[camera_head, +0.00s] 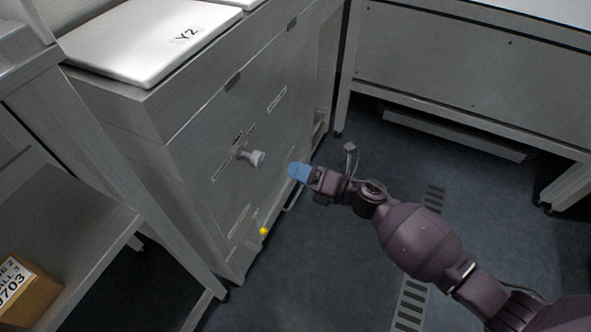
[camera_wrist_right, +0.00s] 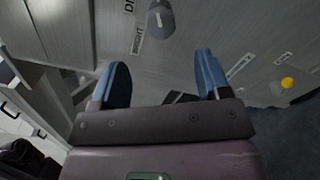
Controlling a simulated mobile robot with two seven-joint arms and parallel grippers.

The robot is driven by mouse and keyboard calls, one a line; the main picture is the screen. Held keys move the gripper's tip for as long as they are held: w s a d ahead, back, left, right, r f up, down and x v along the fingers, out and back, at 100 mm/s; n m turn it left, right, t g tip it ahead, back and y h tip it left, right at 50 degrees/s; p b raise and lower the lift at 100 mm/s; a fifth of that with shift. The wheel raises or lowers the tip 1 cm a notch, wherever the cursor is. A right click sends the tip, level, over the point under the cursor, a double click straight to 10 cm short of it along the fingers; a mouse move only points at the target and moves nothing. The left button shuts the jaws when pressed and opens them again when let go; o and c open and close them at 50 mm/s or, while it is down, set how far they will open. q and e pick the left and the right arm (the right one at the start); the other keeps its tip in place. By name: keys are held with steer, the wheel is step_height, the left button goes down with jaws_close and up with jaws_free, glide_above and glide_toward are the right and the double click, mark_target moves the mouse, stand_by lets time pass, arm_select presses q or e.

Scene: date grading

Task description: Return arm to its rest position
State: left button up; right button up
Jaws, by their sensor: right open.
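My right arm comes in from the lower right in the head view. My right gripper (camera_head: 298,171) has blue fingertips and is held in front of the grey cabinet (camera_head: 190,145), to the right of a pale knob (camera_head: 252,157) on its front. In the right wrist view the two blue fingers of the right gripper (camera_wrist_right: 162,82) stand wide apart with nothing between them. The knob (camera_wrist_right: 160,20) shows beyond the fingers, apart from them. My left gripper does not show.
A yellow button (camera_head: 263,231) sits low on the cabinet front. A white lid marked Y2 (camera_head: 150,40) lies on top. A shelf at left holds a cardboard box (camera_head: 25,290). A grey bench (camera_head: 450,60) stands at the back right. Dark floor (camera_head: 300,280) is open between.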

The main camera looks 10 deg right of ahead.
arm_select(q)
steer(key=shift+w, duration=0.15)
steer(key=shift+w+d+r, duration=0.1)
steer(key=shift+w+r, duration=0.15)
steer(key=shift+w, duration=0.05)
arm_select(e)
steer(key=s+d+f+m+h, duration=0.2)
steer(key=s+d+m+h, duration=0.35)
steer(key=s+m, duration=0.55)
steer(key=s+d+f+m+h, duration=0.2)
steer(key=s+d+m+h, duration=0.3)
steer(key=s+m, duration=0.55)
steer(key=s+d+f+m+h, duration=0.1)
steer(key=s+d+m+h, duration=0.4)
steer(key=s+m, duration=0.6)
arm_select(q)
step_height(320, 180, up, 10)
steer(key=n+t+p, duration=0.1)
steer(key=p, duration=1.1)
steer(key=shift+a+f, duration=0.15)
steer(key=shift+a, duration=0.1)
arm_select(e)
step_height(320, 180, up, 10)
steer(key=s+d, duration=0.1)
steer(key=shift+s+d+f+m+y, duration=0.15)
steer(key=shift+s+d+m+y, duration=0.05)
steer(key=shift+d+m+y, duration=0.2)
